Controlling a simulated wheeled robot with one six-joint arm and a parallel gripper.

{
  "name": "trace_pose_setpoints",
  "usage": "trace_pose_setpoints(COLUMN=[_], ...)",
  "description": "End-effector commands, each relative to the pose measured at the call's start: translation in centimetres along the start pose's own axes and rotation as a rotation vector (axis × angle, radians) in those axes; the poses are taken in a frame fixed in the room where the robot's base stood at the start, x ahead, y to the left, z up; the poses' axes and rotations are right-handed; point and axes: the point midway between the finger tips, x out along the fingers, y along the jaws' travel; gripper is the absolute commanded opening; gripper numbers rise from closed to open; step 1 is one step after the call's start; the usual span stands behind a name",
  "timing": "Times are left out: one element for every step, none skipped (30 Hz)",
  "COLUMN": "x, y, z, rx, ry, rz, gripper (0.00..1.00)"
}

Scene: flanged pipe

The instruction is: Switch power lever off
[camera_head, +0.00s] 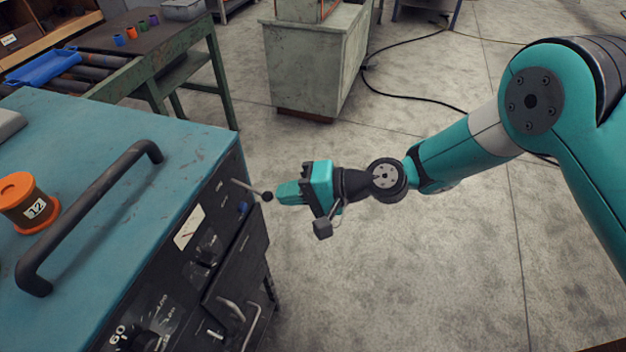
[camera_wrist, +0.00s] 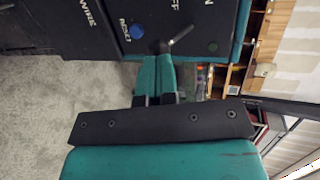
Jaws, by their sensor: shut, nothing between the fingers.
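The power lever (camera_head: 249,189) is a thin metal rod with a dark ball knob, sticking out from the front panel of the teal-topped machine (camera_head: 190,145). In the wrist view the lever (camera_wrist: 181,35) slants up and right from its dark end, beside partly visible lettering ending in "FF" and "N". My gripper (camera_head: 277,194) is shut and empty, its teal fingertips at the lever's knob. In the wrist view the fingertips (camera_wrist: 158,58) sit right under the dark end of the lever; whether they touch it I cannot tell.
A blue reset button (camera_wrist: 136,31) is left of the lever. A black handle (camera_head: 90,205) and an orange-capped container (camera_head: 27,203) are on the machine top. A grey cabinet (camera_head: 315,65) stands behind.

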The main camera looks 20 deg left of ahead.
Motion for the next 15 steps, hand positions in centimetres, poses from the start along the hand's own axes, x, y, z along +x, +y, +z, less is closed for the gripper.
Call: trace_pose_setpoints(x=[0.34,0.5,0.68,0.77,0.84,0.9,0.91,0.92,0.91,0.9,0.9,0.89,0.89,0.89,0.93], y=[-0.09,-0.06,-0.04,-0.03,-0.01,0.02,0.04,0.05,0.07,0.07,0.07,0.07,0.07,0.08,0.14], z=[0.04,0.03,0.01,0.0,-0.01,-0.01,-0.01,-0.02,-0.02,-0.02,-0.02,-0.02,-0.02,-0.02,-0.02], rx=[0.0,0.001,0.0,0.0,0.0,0.0,0.0,0.0,0.0,0.0,0.0,0.0,0.0,0.0,0.0], ry=[-0.001,-0.001,0.0,0.0,0.0,0.001,0.001,0.001,0.001,0.001,0.001,0.001,0.001,0.001,0.001], rz=[0.001,0.001,0.001,0.001,0.001,0.001,0.001,0.001,0.001,0.001,0.001,0.001,0.001,0.001,0.001], gripper=[0.0,0.0,0.0,0.0,0.0,0.0,0.0,0.0,0.0,0.0,0.0,0.0,0.0,0.0,0.0])
